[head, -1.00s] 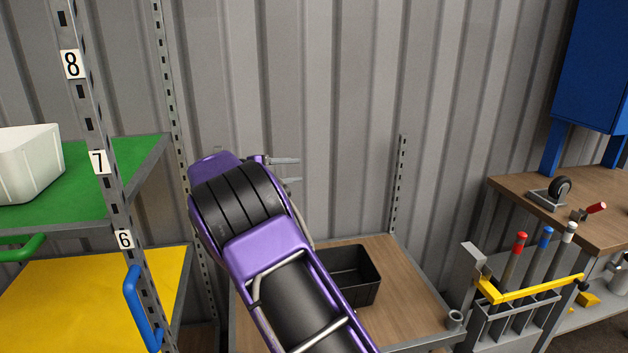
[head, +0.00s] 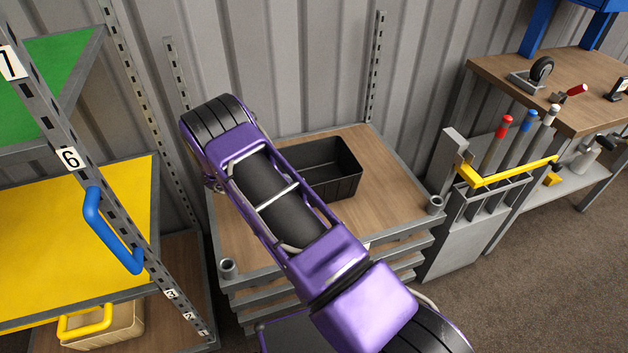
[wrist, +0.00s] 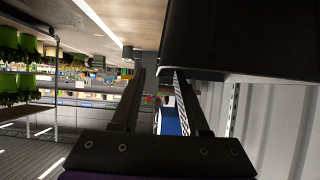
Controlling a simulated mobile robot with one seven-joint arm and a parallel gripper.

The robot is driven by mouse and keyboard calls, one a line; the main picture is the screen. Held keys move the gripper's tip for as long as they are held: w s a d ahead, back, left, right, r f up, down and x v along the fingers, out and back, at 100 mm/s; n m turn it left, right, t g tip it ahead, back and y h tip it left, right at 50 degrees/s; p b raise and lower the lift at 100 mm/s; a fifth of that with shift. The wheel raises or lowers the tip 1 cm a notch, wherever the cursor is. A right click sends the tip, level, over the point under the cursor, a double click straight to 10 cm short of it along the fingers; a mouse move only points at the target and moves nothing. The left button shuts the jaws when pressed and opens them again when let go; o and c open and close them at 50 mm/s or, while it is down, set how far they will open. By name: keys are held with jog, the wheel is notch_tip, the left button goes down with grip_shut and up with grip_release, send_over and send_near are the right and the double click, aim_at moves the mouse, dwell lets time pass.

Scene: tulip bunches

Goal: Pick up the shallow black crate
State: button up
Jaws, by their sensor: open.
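The shallow black crate (head: 343,186) sits upright on a wood-topped stand (head: 400,205) in the head view, partly hidden behind my purple arm. A large dark shape at the upper right of the wrist view, close to the fingers, looks like the crate (wrist: 245,40). My gripper (wrist: 159,74) is open, its two fingers apart. I cannot tell whether a crate wall lies between them or whether they touch it. In the head view my gripper is hidden behind the arm, to the left of the crate.
A shelf rack with a yellow shelf (head: 80,230) and blue handle (head: 112,230) stands close on the left. A tool holder with a yellow bar (head: 510,172) and a workbench (head: 570,85) stand to the right. Corrugated wall (head: 290,60) rises behind. The stand's right part is bare.

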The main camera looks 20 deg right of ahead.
aim_at(313, 187)
jog(key=x, duration=0.7)
jog(key=shift+d, duration=0.35)
jog(key=shift+c, duration=0.2)
grip_shut()
dwell(0.9)
